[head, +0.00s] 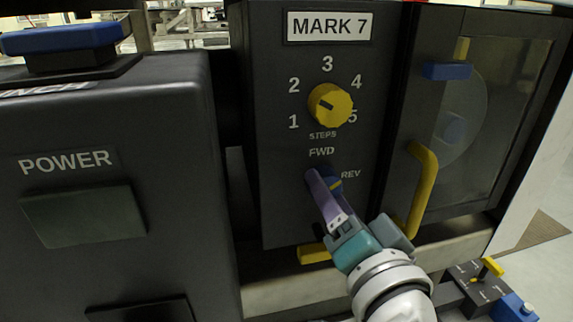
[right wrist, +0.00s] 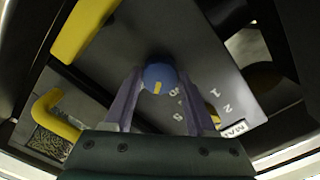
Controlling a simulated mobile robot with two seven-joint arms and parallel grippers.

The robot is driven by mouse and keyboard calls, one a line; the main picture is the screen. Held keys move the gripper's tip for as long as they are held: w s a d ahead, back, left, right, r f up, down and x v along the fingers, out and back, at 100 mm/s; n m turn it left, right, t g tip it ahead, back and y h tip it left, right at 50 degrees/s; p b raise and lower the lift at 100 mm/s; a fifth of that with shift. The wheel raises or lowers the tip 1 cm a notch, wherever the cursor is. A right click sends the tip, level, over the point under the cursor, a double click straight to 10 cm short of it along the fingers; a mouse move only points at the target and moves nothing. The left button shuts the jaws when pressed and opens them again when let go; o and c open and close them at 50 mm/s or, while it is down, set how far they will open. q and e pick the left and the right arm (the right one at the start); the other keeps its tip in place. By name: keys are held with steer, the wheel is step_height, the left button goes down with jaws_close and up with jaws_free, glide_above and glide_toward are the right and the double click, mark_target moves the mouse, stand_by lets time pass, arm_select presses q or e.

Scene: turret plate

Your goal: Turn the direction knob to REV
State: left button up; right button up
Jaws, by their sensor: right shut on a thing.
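The direction knob (head: 336,184) is small and blue with a yellow mark, on the dark MARK 7 panel below FWD and left of REV. My left gripper is not in view.
A yellow STEPS knob (head: 329,104) is above on the same panel. A yellow handle (head: 423,185) on the door stands right of my gripper. The POWER box (head: 170,180) stands at left. A small control box (head: 480,285) is at lower right.

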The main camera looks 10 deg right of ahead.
steer(key=m, duration=0.6)
steer(key=shift+m+b, duration=0.3)
steer(key=shift+b, duration=0.05)
stand_by(0.4)
steer(key=o, duration=1.4)
steer(key=shift+c, duration=0.2)
steer(key=shift+s, duration=0.3)
steer(key=s+p, duration=0.2)
steer(key=s, duration=0.7)
steer(key=shift+s+d+p, duration=0.15)
steer(key=shift+s+p, duration=0.05)
steer(key=shift+p, duration=0.2)
steer(key=shift+r, duration=0.1)
